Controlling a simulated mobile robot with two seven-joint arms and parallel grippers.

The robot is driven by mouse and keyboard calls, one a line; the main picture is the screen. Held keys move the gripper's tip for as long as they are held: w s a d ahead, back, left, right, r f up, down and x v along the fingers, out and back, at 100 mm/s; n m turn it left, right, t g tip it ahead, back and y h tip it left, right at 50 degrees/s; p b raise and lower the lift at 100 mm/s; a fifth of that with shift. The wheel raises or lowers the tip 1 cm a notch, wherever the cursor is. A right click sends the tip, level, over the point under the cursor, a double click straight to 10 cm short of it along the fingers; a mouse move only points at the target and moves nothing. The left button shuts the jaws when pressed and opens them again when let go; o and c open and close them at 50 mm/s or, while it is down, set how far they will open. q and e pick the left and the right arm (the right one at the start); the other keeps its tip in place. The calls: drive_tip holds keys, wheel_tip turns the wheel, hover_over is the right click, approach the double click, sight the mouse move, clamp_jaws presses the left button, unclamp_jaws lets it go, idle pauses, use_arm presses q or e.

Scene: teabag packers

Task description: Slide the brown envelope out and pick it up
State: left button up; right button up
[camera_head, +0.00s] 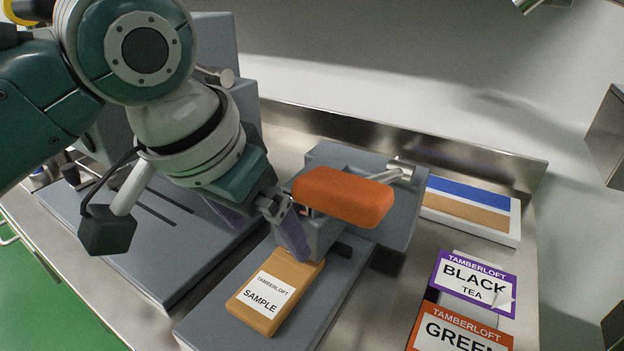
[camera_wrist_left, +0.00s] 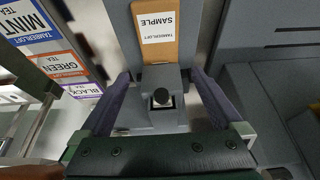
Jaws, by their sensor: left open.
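The brown envelope (camera_head: 251,311) lies flat on a grey machine base (camera_head: 330,290), its white SAMPLE label facing up. Its far end meets the grey press head (camera_head: 322,238) and is partly hidden by it and my finger. In the left wrist view the envelope (camera_wrist_left: 157,78) shows above the press head (camera_wrist_left: 150,118). My left gripper (camera_head: 282,222) is open, at the press head just beyond the envelope's far end. In the left wrist view its two purple fingers (camera_wrist_left: 160,100) stand on either side of the press head, with no envelope between them. My right gripper is not seen.
An orange handle (camera_head: 343,197) sits over the press, right of my left gripper. Black tea (camera_head: 473,283) and green tea (camera_head: 458,330) boxes stand at right; a mint box (camera_wrist_left: 40,25) shows in the wrist view. A tray (camera_head: 470,215) lies behind. Another grey machine (camera_head: 150,240) is at left.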

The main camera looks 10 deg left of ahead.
sight(289, 267)
use_arm(q)
drive_tip(key=b+x, duration=0.2)
drive_tip(key=x, duration=0.7)
drive_tip(key=shift+w+f, duration=0.1)
drive_tip(key=shift+f, duration=0.2)
drive_tip(key=c, duration=1.1)
